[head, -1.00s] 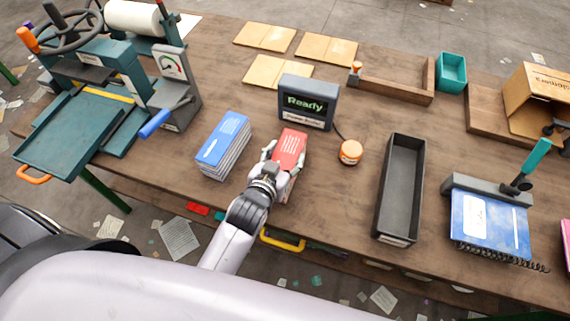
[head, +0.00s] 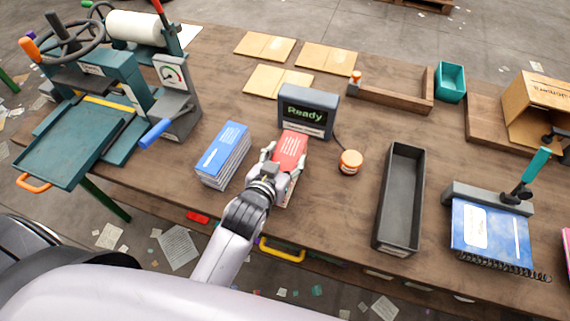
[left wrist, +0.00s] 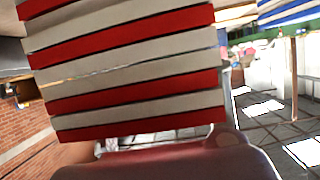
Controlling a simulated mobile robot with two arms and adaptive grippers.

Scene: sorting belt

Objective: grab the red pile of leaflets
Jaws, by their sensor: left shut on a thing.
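The red pile of leaflets (head: 291,149) stands on the wooden table, in front of the screen that reads "Ready". My left gripper (head: 281,162) is shut on the pile, with a finger on each side of it. The gripper (left wrist: 190,160) shows only in part there, below the pile. I cannot tell whether the pile is touching the table, as my gripper hides its lower part. My right gripper is not in view.
A blue pile of leaflets (head: 223,154) stands close to the left of my gripper. The "Ready" screen (head: 307,110) is just behind. A green press (head: 90,120) stands at the far left.

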